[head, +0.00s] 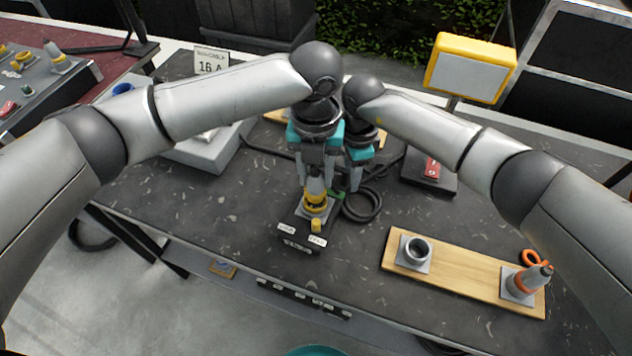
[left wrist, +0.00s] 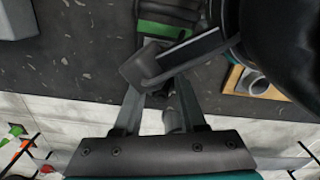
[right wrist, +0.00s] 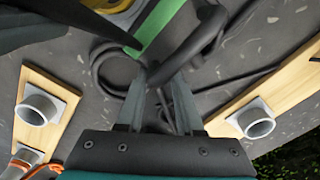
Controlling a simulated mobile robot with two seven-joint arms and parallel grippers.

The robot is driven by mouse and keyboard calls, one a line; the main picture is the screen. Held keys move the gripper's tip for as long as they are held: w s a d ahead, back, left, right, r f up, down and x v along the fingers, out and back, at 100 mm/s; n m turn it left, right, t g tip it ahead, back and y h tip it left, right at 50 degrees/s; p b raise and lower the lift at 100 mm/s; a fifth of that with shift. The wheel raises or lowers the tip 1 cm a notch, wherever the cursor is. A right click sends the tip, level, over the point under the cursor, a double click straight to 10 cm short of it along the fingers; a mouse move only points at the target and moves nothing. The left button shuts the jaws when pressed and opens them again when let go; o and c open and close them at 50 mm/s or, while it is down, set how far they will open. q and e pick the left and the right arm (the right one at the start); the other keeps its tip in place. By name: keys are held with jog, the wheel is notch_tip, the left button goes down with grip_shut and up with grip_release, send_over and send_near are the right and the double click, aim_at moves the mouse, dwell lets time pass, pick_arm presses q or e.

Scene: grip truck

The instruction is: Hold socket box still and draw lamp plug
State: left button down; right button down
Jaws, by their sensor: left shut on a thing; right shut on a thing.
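The socket box (head: 302,234) is a small black block with white labels on its front, standing on the dark table in the head view. My right gripper (right wrist: 152,82) is shut at the back right of the box, beside a green strip (right wrist: 158,24). The exact contact of the right fingers is partly hidden. In the left wrist view, the grip is also partly hidden.
A coiled black cable (head: 362,206) lies right of the box. A wooden board (head: 458,272) with a grey socket ring and an orange-ringed plug is at front right. A yellow-framed lamp (head: 470,67) stands behind it. A grey box (head: 205,152) is at back left. The front-left tabletop is clear.

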pick_arm(q)
notch_tip(320, 180, up, 7)
jog(key=shift+r, duration=0.1)
pick_arm(e)
jog(key=shift+s+a+f, duration=0.15)
jog(key=shift+s, duration=0.1)
jog(key=c, duration=0.5)
grip_release()
jog(key=shift+w, duration=0.15)
jog(key=shift+r, duration=3.9)
